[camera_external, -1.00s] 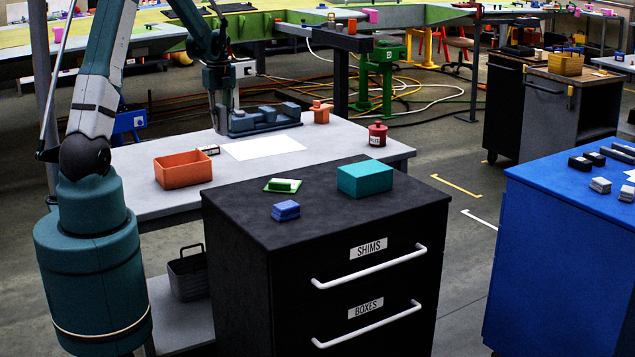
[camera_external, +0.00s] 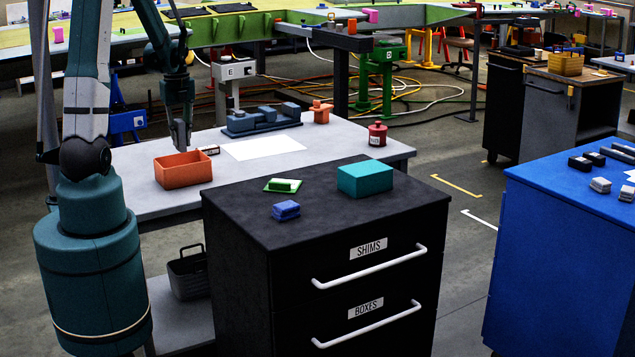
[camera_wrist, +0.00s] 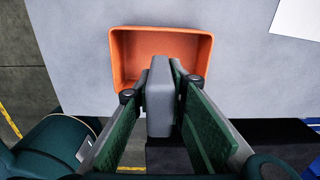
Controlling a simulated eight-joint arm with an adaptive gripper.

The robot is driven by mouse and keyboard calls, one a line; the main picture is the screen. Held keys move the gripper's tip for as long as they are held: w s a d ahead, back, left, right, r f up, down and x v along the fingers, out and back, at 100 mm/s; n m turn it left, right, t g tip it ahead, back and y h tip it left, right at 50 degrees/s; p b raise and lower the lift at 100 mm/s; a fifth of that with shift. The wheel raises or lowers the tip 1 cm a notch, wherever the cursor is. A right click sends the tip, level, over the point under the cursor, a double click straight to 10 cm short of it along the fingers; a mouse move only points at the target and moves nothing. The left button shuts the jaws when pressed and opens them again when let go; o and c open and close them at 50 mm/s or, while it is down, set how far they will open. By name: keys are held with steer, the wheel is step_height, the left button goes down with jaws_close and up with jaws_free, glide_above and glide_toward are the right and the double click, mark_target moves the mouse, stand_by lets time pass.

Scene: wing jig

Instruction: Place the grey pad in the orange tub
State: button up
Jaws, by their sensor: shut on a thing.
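The orange tub (camera_external: 183,172) stands on the left part of the pale grey bench. In the wrist view the tub (camera_wrist: 125,60) lies just beyond my fingertips, and its inside looks empty where it shows. My gripper (camera_external: 181,145) is over the tub's back edge in the outside view, pointing down. In the wrist view my gripper (camera_wrist: 160,95) is shut on the grey pad (camera_wrist: 160,112), which sits upright between the two green-faced fingers. The pad covers part of the tub in that view. I cannot tell the pad's exact height above the tub.
A white sheet (camera_external: 263,147), a blue-grey fixture (camera_external: 262,120), an orange block (camera_external: 321,112) and a red canister (camera_external: 377,135) are on the bench. A small labelled block (camera_external: 209,150) is beside the tub. A black cabinet (camera_external: 235,225) stands in front.

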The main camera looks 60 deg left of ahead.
stand_by(0.3)
steer(key=shift+f+b, duration=0.4)
steer(key=shift+f, duration=2.5)
steer(key=shift+f, duration=0.1)
steer(key=shift+f+b, duration=0.35)
steer(key=shift+f, duration=1.65)
steer(key=shift+f, duration=0.2)
steer(key=o, duration=0.9)
steer(key=shift+r, duration=0.2)
steer(key=shift+r+p, duration=0.85)
steer(key=shift+r, duration=5.15)
